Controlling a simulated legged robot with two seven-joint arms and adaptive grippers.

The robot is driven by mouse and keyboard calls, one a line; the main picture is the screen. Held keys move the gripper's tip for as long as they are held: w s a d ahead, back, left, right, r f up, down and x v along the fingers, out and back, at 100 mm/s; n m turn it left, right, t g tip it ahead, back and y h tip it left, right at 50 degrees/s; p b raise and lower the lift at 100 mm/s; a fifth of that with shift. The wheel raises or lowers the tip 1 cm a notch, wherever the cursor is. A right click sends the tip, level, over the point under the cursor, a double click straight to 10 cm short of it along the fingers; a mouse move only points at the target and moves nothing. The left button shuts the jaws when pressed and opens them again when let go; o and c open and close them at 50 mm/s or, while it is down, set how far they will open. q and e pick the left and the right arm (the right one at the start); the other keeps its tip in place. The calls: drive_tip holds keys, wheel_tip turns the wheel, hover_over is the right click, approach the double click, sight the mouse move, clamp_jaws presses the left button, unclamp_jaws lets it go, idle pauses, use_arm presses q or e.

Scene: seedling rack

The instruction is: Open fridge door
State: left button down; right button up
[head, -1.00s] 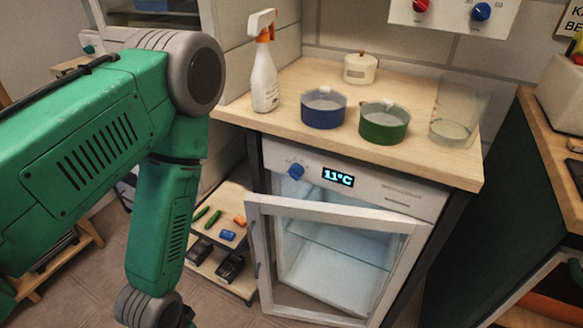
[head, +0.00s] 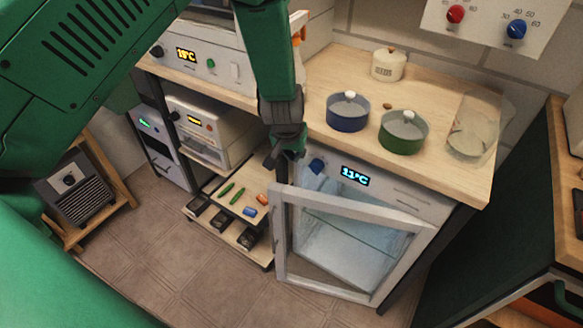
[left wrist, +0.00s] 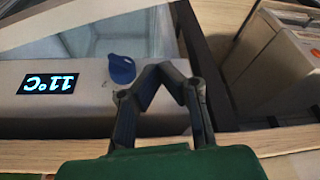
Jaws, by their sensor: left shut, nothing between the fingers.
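The fridge (head: 405,198) stands under the wooden counter, with an 11°C display and a blue knob. Its white-framed glass door (head: 283,240) is ajar, its left edge standing out from the body and its right side nearer the body. My left gripper (head: 283,168) points down at the fridge's upper left corner, near the knob and the top of the door's left edge. I cannot tell whether it touches the door. In the left wrist view the gripper (left wrist: 163,72) is shut and empty beside the blue knob (left wrist: 122,69). My right gripper is not in view.
A blue pot (head: 347,115), a green pot (head: 402,136) and a clear container (head: 474,135) stand on the counter (head: 445,175). A low shelf (head: 235,205) with small items stands left of the fridge. The floor (head: 190,265) in front is clear.

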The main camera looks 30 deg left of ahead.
use_arm(q)
wheel_tip(320, 180, down, 9)
drive_tip(key=s+b, duration=0.1)
drive_tip(key=shift+r, duration=0.15)
idle(0.3)
drive_tip(key=shift+s+d, duration=0.1)
